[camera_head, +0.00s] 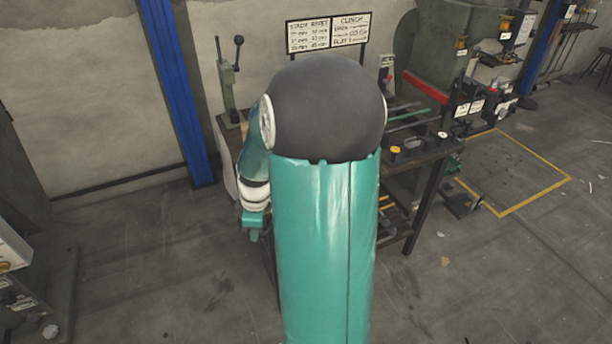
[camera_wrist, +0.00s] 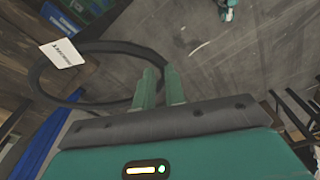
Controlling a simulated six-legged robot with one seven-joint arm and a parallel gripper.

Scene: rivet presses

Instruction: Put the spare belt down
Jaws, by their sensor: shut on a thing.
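The spare belt (camera_wrist: 112,47) is a thin black loop with a white printed tag (camera_wrist: 62,54) on its left side, seen in the wrist view. My gripper (camera_wrist: 160,84) has two green fingers, shut on the right side of the loop. The rest of the loop hangs out to the left of the fingers, above the grey floor. In the head view my own arm covers the middle of the picture, and I cannot make out the belt or the fingers there.
A dark workbench (camera_head: 424,153) with small parts, a yellow-topped roll (camera_head: 396,150) and a lever press (camera_head: 228,80) stands behind my arm. A blue post (camera_head: 178,90) rises at left. A yellow floor outlined square (camera_head: 515,170) at right is mostly empty. Floor in front is clear.

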